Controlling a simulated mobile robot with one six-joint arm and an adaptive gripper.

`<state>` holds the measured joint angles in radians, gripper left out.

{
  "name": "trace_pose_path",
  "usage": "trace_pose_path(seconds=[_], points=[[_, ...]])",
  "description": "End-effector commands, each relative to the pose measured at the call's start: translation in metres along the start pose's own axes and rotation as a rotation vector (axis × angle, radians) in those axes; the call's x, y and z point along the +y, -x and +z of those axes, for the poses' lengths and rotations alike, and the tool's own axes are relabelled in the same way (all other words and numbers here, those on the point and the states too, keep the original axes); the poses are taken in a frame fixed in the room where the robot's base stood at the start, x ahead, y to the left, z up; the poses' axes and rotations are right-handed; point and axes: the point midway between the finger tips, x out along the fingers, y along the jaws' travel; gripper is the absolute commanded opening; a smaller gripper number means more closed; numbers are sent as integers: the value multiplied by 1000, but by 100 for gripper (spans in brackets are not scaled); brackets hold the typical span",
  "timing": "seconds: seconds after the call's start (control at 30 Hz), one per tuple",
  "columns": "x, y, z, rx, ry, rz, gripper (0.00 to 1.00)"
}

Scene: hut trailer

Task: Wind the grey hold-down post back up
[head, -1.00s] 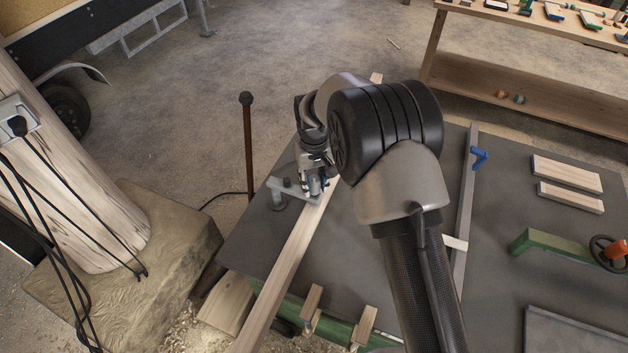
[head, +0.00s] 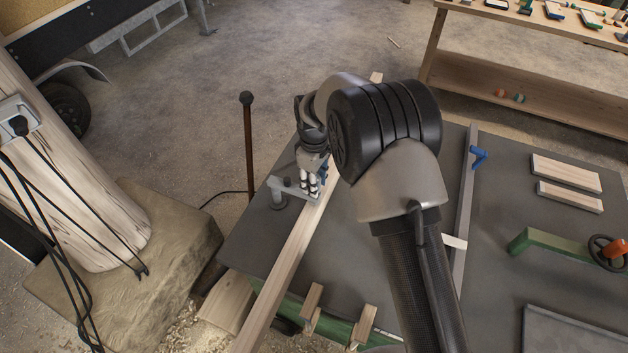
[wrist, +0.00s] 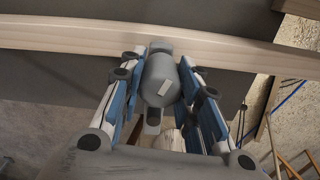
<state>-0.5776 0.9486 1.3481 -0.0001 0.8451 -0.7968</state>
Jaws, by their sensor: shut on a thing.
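The grey hold-down post (head: 279,199) stands at the left edge of the dark table, with a short grey arm (head: 290,189) reaching right to the long wooden plank. My gripper (head: 314,190) points down at the right end of that arm, over the plank. In the wrist view my gripper (wrist: 162,85) is shut on a rounded grey knob (wrist: 161,78) with a pale mark, one blue-and-white finger on each side. The plank (wrist: 225,48) passes beyond the knob. In the head view my gripper hides the knob, and whether the arm's end touches the plank cannot be told.
The plank (head: 284,265) crosses the dark table (head: 370,290) and overhangs its front. A brown rod with a ball top (head: 247,140) stands left of my gripper. A grey fence with a blue clamp (head: 478,158) and a green beam with a handwheel (head: 550,244) are right.

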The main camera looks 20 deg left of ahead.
Motion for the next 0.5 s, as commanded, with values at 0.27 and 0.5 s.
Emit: trace_pose_path(seconds=[0.27,0.5], points=[[0,1,-1,2,32,1,6],[0,1,-1,2,32,1,6]])
